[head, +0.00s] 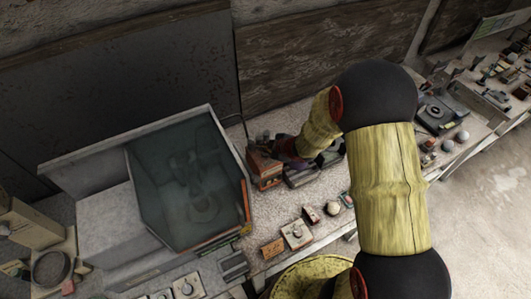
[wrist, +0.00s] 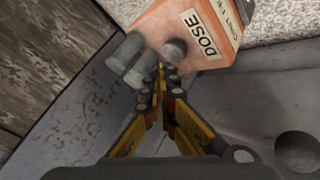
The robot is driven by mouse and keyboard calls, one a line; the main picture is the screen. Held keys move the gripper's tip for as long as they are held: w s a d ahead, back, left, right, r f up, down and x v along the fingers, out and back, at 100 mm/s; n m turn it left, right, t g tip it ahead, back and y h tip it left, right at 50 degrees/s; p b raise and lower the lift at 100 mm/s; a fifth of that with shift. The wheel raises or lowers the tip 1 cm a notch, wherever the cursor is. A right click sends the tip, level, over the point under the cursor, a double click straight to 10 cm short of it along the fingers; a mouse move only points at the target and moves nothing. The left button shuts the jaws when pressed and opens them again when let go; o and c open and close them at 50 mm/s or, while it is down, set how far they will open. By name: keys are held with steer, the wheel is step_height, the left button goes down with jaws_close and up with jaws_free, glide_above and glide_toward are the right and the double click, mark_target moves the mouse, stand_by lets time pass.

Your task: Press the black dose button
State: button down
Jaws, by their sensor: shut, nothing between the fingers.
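An orange box labelled DOSE (wrist: 196,22) fills the top of the wrist view. It also shows in the head view as a small orange-red box (head: 264,168) beside the glass-fronted cabinet. A dark grey round button (wrist: 175,51) sits on its face next to the DOSE label. My gripper (wrist: 162,72) is shut with nothing between its fingers. Its tips are just below and left of the button in the wrist view; I cannot tell whether they touch it. In the head view my gripper (head: 285,148) is beside the box, partly hidden by my arm.
Grey cylinders (wrist: 128,55) stick out left of the button, close to the fingertips. A pale cabinet with a dark glass front (head: 190,185) stands left of the box. Small devices (head: 297,234) sit on the bench in front. A wooden panel (head: 315,40) is behind.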

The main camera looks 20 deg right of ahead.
mark_target(264, 154)
stand_by(0.7)
steer(key=shift+f+b, duration=0.35)
steer(key=shift+f, duration=0.05)
steer(key=shift+f+b, duration=0.45)
steer(key=shift+f, duration=0.1)
stand_by(0.7)
steer(key=shift+r, duration=0.1)
steer(key=shift+r+p, duration=0.9)
step_height(264, 154, up, 5)
steer(key=p, duration=0.4)
stand_by(0.9)
